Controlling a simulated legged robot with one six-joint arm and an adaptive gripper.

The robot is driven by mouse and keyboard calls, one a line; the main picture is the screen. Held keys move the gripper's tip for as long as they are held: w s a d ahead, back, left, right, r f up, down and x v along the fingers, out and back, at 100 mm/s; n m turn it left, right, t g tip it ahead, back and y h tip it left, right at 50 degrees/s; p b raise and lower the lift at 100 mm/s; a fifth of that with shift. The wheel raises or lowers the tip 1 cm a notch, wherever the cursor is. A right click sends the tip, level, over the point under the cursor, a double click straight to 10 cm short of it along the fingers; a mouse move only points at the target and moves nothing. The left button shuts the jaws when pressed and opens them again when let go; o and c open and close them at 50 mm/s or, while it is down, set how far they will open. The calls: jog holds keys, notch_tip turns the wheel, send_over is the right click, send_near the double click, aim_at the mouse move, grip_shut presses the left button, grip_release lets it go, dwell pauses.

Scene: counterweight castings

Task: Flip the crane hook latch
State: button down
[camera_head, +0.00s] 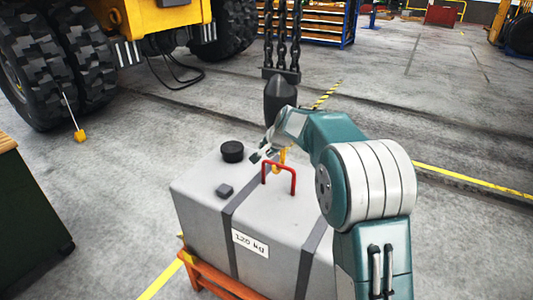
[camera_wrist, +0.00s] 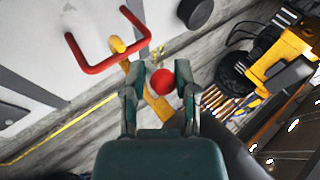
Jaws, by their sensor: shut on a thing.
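A grey counterweight casting (camera_head: 275,212) marked 120 kg has a red handle (camera_head: 294,180) on top. The yellow crane hook (camera_head: 282,157) is at the handle. In the wrist view, the yellow hook (camera_wrist: 118,46) overlaps the red handle bar (camera_wrist: 108,62). My gripper (camera_head: 260,155) is above the casting, beside the hook. In the wrist view, my gripper (camera_wrist: 160,84) has its fingers on both sides of a round red knob (camera_wrist: 161,82) and is shut on it. The knob seems to belong to the hook latch, but its joint is hidden. My arm hides part of the hook block.
Chains (camera_head: 282,40) hang above with a dark hook block (camera_head: 280,97). A black cap (camera_head: 232,151) is on the casting, which rests on an orange stand (camera_head: 215,280). A yellow truck with large tyres (camera_head: 45,65) stands back left. Floor at right is open.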

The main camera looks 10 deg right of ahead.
jog(key=shift+w+r, duration=0.25)
jog(key=shift+r, duration=0.2)
jog(key=c, duration=0.5)
grip_release()
jog(key=shift+w+a+f, duration=0.1)
jog(key=v, duration=1.1)
jog(key=shift+d+r, duration=0.25)
jog(key=shift+r, duration=0.1)
